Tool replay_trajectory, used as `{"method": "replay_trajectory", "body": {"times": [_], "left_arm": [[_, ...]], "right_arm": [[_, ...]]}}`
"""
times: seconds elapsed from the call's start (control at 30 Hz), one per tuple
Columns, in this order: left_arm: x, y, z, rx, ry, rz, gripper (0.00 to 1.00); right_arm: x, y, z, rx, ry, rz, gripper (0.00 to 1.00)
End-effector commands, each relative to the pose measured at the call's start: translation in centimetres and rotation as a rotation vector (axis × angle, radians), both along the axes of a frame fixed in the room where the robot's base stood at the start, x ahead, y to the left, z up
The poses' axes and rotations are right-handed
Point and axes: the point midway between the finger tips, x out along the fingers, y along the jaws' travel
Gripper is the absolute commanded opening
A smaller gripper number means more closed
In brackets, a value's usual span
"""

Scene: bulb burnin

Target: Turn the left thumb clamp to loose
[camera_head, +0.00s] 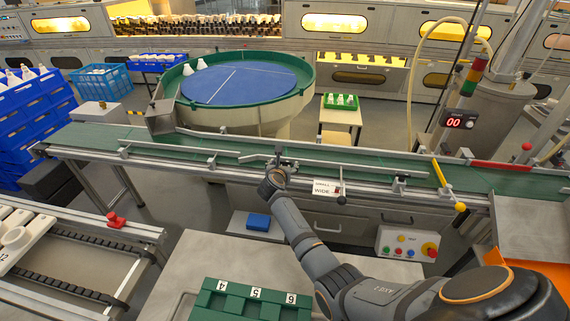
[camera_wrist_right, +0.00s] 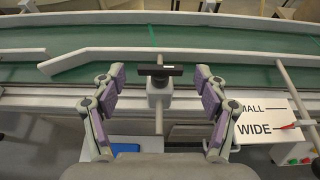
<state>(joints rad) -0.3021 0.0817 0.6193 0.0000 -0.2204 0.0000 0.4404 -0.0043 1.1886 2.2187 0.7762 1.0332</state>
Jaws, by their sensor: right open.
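A thumb clamp with a black bar-shaped handle (camera_wrist_right: 160,70) on a grey block sits on a rod at the near edge of the green conveyor (camera_wrist_right: 220,75). Its handle lies crosswise in the right wrist view. My right gripper (camera_wrist_right: 160,90) is open, with a purple-padded finger on each side of the clamp and clear gaps to both. In the head view my right gripper (camera_head: 276,168) reaches the conveyor's front rail and partly hides this clamp. Whether the clamp is tight or loose cannot be told. My left gripper is not in view.
A "SMALL / WIDE" sign (camera_wrist_right: 265,122) with a red pointer stands right of the gripper. Guide rails (camera_wrist_right: 110,57) run along the belt. Also in the head view are a blue turntable (camera_head: 245,83), a button box (camera_head: 407,244) and a green numbered tray (camera_head: 250,300).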

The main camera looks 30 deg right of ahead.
Motion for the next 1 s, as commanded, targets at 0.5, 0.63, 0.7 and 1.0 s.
{"method": "replay_trajectory", "body": {"times": [0.5,0.63,0.7,1.0], "left_arm": [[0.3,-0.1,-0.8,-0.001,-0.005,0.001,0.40],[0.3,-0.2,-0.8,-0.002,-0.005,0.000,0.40],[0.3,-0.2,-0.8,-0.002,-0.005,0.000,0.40],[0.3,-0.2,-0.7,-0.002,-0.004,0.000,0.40]], "right_arm": [[2.2,-1.7,-1.1,0.000,0.000,-0.001,0.74],[2.2,-1.7,-1.2,0.000,0.000,-0.001,0.60],[2.2,-1.7,-1.2,0.000,0.000,-0.001,0.51],[2.2,-1.7,-1.2,0.000,0.000,0.000,0.18]]}}
